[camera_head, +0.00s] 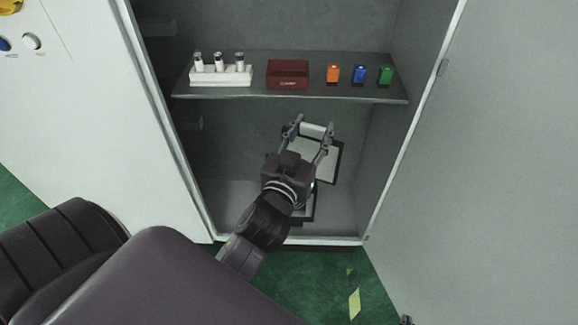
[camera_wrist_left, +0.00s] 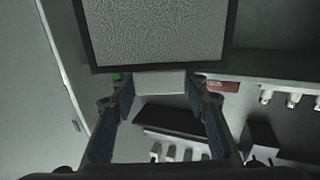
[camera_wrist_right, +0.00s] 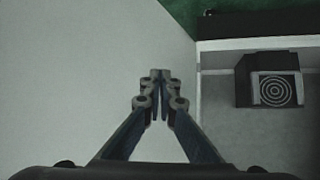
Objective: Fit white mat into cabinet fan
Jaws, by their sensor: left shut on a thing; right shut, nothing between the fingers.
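The white mat (camera_wrist_left: 155,32) is a textured pale panel in a dark frame. In the head view the mat (camera_head: 318,160) is inside the open cabinet below the shelf, partly hidden by my left gripper. My left gripper (camera_head: 313,129) is shut on a pale block (camera_wrist_left: 160,83) at the mat frame's edge. I cannot tell how block and frame join. The cabinet fan (camera_wrist_right: 276,90), a dark box with a ringed grille, shows in the right wrist view; in the head view my left arm largely hides that area. My right gripper (camera_wrist_right: 160,80) is shut and empty before a pale panel.
The shelf (camera_head: 200,90) above holds a white rack (camera_head: 222,76) with several cylinders, a red box (camera_head: 288,74) and orange, blue and green blocks (camera_head: 359,74). The cabinet door (camera_head: 490,170) stands open at right. Cabinet side walls close in around my left arm.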

